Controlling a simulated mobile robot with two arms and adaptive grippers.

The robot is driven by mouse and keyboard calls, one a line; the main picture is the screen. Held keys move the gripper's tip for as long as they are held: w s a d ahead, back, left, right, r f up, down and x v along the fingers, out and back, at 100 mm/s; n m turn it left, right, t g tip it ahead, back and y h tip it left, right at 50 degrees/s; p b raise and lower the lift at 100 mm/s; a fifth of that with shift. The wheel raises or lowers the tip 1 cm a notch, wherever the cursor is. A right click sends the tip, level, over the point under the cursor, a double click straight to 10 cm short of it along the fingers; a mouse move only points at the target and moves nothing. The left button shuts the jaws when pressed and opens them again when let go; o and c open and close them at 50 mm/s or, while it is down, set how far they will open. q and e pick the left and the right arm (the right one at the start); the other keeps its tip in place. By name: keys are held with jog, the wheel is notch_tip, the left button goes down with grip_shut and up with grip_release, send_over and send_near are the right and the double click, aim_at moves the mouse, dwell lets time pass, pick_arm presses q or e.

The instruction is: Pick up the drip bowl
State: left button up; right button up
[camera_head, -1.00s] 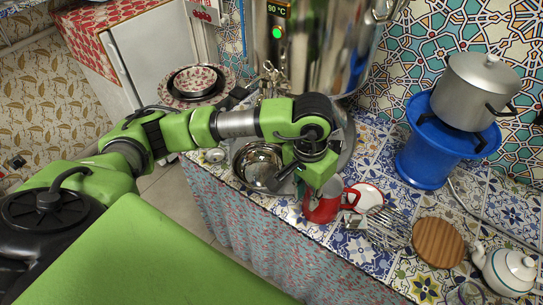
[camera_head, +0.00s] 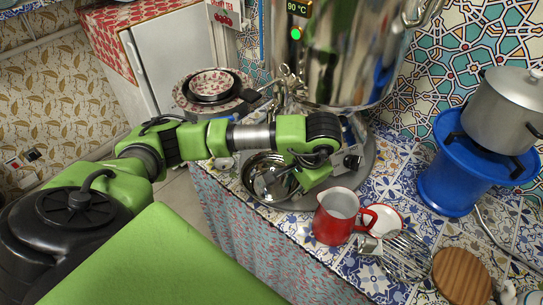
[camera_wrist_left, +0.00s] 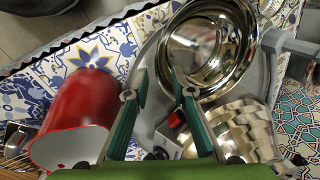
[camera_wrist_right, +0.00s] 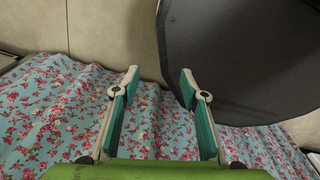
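The drip bowl (camera_head: 254,165) is a shiny round metal bowl at the foot of the samovar (camera_head: 335,50), below its tap. It also shows in the left wrist view (camera_wrist_left: 232,72), upper right of centre. My left gripper (camera_head: 268,181) is over the bowl in the head view and partly hides it. In the left wrist view my left gripper (camera_wrist_left: 158,78) is open and empty, one fingertip close to the bowl's rim; whether they touch I cannot tell. My right gripper (camera_wrist_right: 160,75) is open and empty, facing a floral curtain (camera_wrist_right: 60,110) and a dark rounded surface.
A red mug (camera_head: 334,220) stands right of the bowl, close to my left gripper in its wrist view (camera_wrist_left: 75,110). A white saucer (camera_head: 390,218), cutlery (camera_head: 405,255), a round wooden board (camera_head: 462,275) and a pot on a blue stand (camera_head: 450,175) are further right. Stacked bowls (camera_head: 212,85) are behind left.

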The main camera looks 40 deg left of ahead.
aim_at(290, 194)
pick_arm(q)
jog(key=b+x, duration=0.2)
jog(key=x, duration=0.2)
jog(key=shift+f, duration=0.3)
jog(key=shift+a+f, duration=0.1)
jog(key=shift+f, duration=0.05)
grip_shut()
pick_arm(e)
jog(key=f, duration=0.1)
jog(key=s+f, duration=0.1)
jog(key=shift+s+f, duration=0.15)
jog(key=shift+f, duration=0.2)
pick_arm(q)
jog(key=shift+w+r, duration=0.1)
jog(key=shift+r, duration=0.2)
